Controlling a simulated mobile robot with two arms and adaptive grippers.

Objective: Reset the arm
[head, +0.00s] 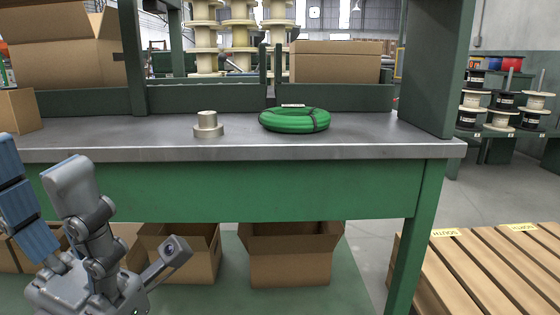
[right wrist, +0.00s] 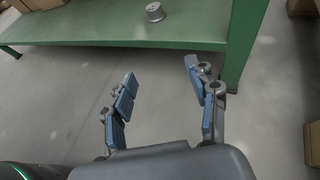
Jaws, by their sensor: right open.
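My left gripper (head: 62,200) is at the lower left of the head view, in front of the workbench. Its blue-padded finger and grey fingers are spread apart, with nothing between them. My right gripper (right wrist: 160,75) shows in the right wrist view, its blue-padded fingers wide apart and empty above the grey floor. It is outside the head view.
Open cardboard boxes (head: 290,262) stand under the bench. A wooden pallet (head: 480,262) lies at the lower right. More boxes (head: 335,62) and shelves of spools (head: 476,100) are behind. In the right wrist view, a small grey spool (right wrist: 155,12) sits on a green surface.

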